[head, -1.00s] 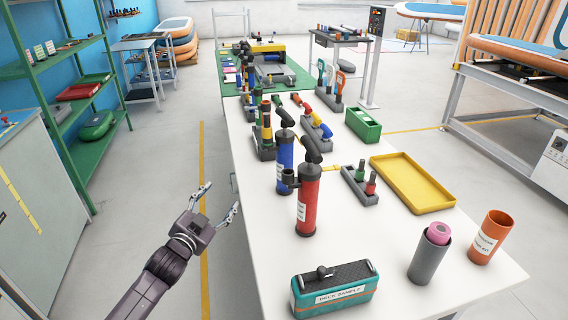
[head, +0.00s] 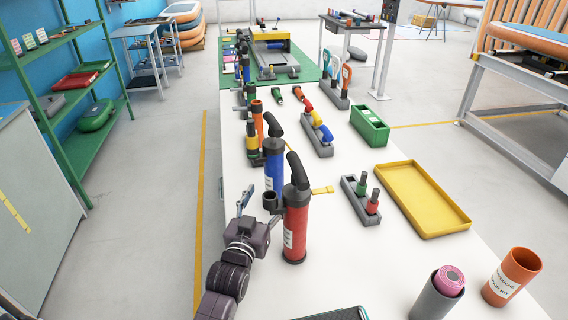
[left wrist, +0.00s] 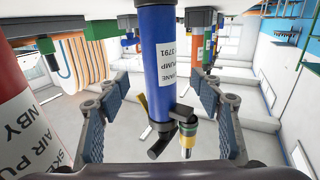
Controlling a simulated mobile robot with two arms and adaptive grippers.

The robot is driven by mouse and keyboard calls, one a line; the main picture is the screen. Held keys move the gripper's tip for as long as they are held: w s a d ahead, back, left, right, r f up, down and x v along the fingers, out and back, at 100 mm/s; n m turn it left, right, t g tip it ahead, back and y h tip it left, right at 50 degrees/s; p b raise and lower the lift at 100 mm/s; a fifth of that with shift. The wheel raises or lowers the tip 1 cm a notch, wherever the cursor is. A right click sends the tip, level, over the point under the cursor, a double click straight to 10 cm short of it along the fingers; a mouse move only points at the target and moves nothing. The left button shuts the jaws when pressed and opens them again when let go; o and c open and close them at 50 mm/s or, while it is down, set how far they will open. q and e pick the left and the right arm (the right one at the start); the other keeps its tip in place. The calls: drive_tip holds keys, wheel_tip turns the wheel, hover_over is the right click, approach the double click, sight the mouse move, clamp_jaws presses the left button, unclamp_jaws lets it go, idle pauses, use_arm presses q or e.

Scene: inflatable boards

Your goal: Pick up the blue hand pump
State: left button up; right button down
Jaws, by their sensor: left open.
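The blue hand pump (head: 274,170) stands upright on the white table, with a black handle on top and a white label on its side. The red pump (head: 296,228) stands just in front of it and hides part of it. My left gripper (head: 256,202) is beside the red pump, low at the blue pump; one finger shows and the other is hidden. In the left wrist view the blue pump (left wrist: 162,62) is between the two open fingers, with gaps on both sides. The red pump (left wrist: 22,125) is close outside one finger. My right gripper is not in view.
To the right are a grey holder (head: 362,198) with small bottles, a yellow tray (head: 424,222) and a green box (head: 370,128). Orange (head: 512,276) and grey (head: 436,300) cylinders stand nearer. Several tools stand behind the blue pump. The table's left edge is close to my arm.

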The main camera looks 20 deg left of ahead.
sight(272, 182)
use_arm(q)
drive_tip(key=shift+w+r, duration=0.1)
drive_tip(key=shift+w, duration=0.4)
drive_tip(key=shift+w+a+r, duration=0.1)
drive_tip(key=shift+w+r, duration=0.05)
drive_tip(key=shift+w, duration=0.35)
drive_tip(key=shift+w+a+r, duration=0.1)
drive_tip(key=shift+w, duration=0.35)
drive_tip(key=shift+w+a+p, duration=0.25)
drive_tip(key=shift+w+p, duration=0.3)
drive_tip(key=shift+w, duration=0.55)
drive_tip(key=shift+w+a+f, duration=0.1)
drive_tip(key=shift+w+a, duration=0.05)
drive_tip(key=shift+w, duration=0.5)
drive_tip(key=shift+w+a+f, duration=0.1)
drive_tip(key=shift+w, duration=0.5)
drive_tip(key=shift+r, duration=0.1)
drive_tip(key=c, duration=1.5)
drive_tip(key=shift+r, duration=0.1)
drive_tip(key=shift+c, duration=0.5)
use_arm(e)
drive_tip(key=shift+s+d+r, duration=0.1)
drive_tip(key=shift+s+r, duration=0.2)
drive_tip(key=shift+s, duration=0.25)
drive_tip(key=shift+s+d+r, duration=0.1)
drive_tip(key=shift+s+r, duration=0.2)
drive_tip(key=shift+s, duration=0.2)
